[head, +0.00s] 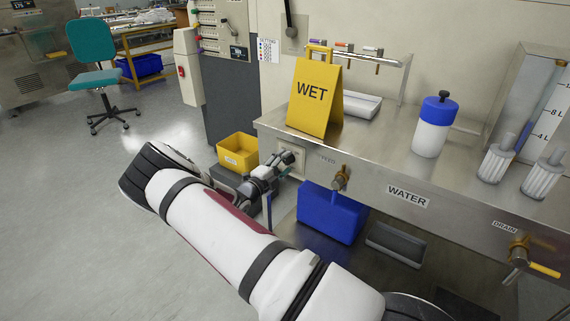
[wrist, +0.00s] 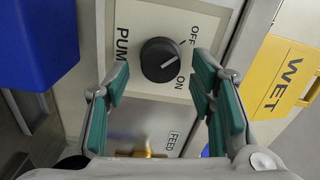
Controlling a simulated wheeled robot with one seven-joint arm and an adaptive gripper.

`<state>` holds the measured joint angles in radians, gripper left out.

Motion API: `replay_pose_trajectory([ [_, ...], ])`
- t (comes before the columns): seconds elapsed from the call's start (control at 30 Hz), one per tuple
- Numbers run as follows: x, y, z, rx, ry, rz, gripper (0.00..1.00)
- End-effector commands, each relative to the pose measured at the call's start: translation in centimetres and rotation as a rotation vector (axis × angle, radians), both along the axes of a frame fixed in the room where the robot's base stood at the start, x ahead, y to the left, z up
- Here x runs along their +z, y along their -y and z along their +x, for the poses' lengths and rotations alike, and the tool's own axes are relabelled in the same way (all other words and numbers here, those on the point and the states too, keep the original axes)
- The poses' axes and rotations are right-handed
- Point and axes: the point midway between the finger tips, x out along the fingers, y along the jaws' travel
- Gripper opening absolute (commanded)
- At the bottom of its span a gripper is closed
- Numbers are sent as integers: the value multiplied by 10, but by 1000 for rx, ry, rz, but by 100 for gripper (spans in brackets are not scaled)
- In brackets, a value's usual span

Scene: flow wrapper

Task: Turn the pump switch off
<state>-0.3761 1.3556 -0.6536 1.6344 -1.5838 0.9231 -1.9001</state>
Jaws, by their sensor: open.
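The pump switch is a round black knob (wrist: 160,60) on a pale plate marked PUMP, OFF and ON in the wrist view. A light pointer line shows on the knob's face; I cannot tell for sure which mark it points to. My gripper (wrist: 161,79) is open, with one green-padded finger on each side of the knob in the picture. Nothing is between the pads, and contact with the knob does not show. In the head view my gripper (head: 289,160) is in front of the plate (head: 293,150) at the counter's left front end and hides the knob.
A yellow WET sign (head: 316,100) stands on the steel counter (head: 388,137) above the switch. A brass feed valve (head: 340,178) sits right of the plate, above a blue bin (head: 330,213). A yellow bin (head: 238,150) stands left.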

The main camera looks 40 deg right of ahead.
Motion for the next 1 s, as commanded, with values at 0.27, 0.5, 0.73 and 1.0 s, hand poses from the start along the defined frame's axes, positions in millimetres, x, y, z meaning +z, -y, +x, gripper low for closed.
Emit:
replay_pose_trajectory([
  [0.27, 0, -52, -17, 5, -1, 3, 50],
  [0.5, 0, -90, -32, 4, -2, 1, 50],
  [0.73, -1, -104, -37, 2, -2, 2, 50],
  [1.0, -1, -105, -38, 2, -1, 1, 50],
])
